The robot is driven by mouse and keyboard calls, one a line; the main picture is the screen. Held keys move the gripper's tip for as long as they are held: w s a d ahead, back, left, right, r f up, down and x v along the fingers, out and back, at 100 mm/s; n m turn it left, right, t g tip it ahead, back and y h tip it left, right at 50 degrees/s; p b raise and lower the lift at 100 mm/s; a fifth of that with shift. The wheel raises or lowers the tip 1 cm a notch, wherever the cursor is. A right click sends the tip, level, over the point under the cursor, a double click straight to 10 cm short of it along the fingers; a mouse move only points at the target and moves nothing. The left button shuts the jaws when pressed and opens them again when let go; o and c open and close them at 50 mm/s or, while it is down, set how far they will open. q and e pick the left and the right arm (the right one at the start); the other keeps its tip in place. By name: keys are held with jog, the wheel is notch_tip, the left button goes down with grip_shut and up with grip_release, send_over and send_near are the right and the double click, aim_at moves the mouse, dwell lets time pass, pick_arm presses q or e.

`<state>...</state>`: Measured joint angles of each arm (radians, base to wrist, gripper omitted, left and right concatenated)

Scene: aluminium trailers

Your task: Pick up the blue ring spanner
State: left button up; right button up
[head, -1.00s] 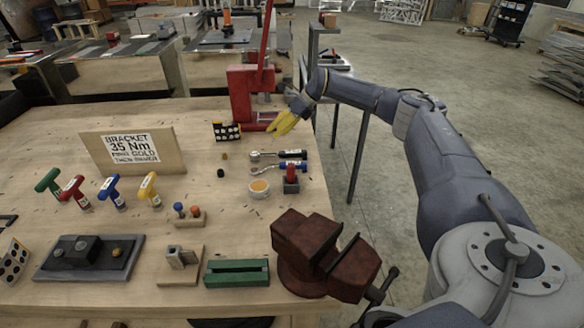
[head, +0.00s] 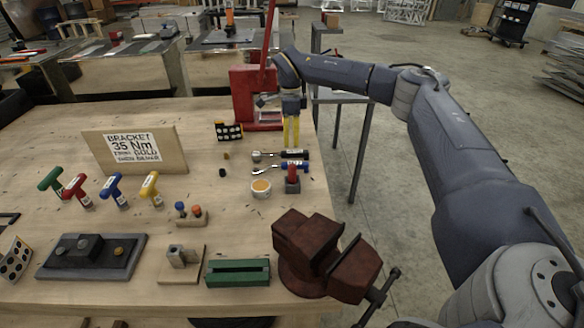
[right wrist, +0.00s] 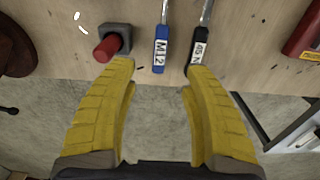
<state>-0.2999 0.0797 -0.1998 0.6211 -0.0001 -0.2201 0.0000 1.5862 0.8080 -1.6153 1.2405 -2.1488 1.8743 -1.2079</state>
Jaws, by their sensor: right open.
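The blue ring spanner (head: 304,167) lies near the right edge of the wooden bench, its metal end to the left and blue handle to the right. In the right wrist view its blue handle (right wrist: 160,54) carries an "M12" label. My right gripper (head: 291,146) is open and empty, its yellow fingers pointing down near the handle ends. In the right wrist view the end of the blue handle shows between the open fingertips (right wrist: 157,72), with no contact visible. My left gripper is not in view.
A black-handled tool (head: 294,154) lies beside the spanner, near the right finger in the wrist view. A red-topped grey block (head: 292,183) stands close on the other side.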

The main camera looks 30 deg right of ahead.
notch_tip(320, 180, down, 14)
jog(key=shift+w+r, duration=0.1)
jog(key=shift+r, duration=0.15)
dwell(0.6)
jog(key=shift+c, duration=0.6)
grip_shut()
